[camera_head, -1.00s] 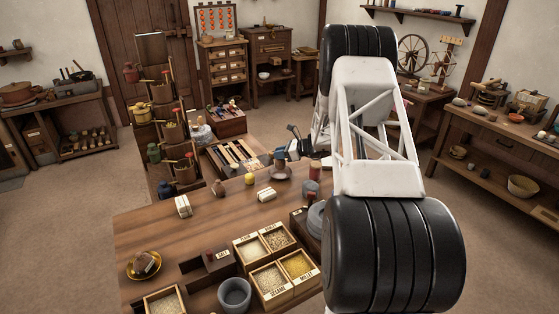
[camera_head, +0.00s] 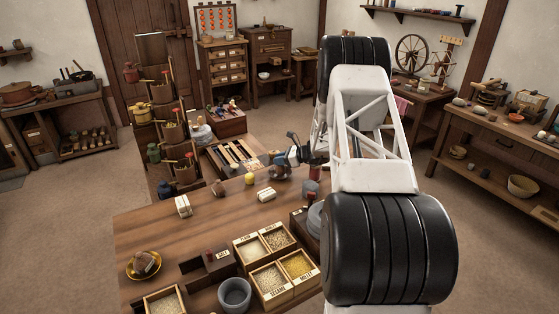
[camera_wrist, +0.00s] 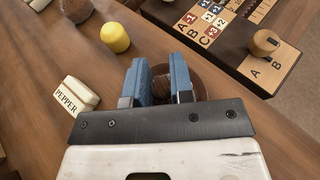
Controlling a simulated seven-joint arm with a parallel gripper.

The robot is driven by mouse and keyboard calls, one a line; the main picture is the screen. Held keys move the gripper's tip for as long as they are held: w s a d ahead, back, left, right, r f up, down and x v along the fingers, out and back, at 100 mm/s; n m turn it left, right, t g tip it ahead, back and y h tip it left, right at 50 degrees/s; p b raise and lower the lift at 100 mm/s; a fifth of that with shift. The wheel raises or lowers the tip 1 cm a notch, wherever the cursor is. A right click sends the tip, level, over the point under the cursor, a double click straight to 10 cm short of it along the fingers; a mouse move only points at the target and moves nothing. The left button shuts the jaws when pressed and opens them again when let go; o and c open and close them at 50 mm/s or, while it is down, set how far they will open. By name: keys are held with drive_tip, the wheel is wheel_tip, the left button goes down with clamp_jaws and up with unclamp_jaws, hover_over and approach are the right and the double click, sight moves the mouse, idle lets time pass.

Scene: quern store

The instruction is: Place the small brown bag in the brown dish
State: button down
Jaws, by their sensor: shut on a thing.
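My gripper (camera_wrist: 160,62) has blue fingers shut on the small brown bag (camera_wrist: 161,84), which shows as a dark brown lump between them in the wrist view. The brown dish (camera_wrist: 201,86) is a dark round shape behind and below the fingers, mostly hidden by them. In the head view my gripper (camera_head: 294,157) is over the brown dish (camera_head: 280,174) at the table's far edge. I cannot tell whether the bag touches the dish.
A white PEPPER block (camera_wrist: 80,94) and a yellow object (camera_wrist: 115,37) stand left of my gripper. A lettered board (camera_wrist: 270,65) lies beyond. Grain boxes (camera_head: 270,282), a grey bowl (camera_head: 234,294) and a brass dish (camera_head: 133,271) stand nearer on the table.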

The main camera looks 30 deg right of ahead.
drive_tip(key=shift+f, duration=0.25)
drive_tip(key=c, duration=1)
unclamp_jaws()
drive_tip(key=shift+f, duration=0.1)
drive_tip(key=shift+r, duration=0.2)
drive_tip(key=shift+r, duration=0.2)
drive_tip(key=v, duration=1.2)
drive_tip(key=shift+r, duration=0.1)
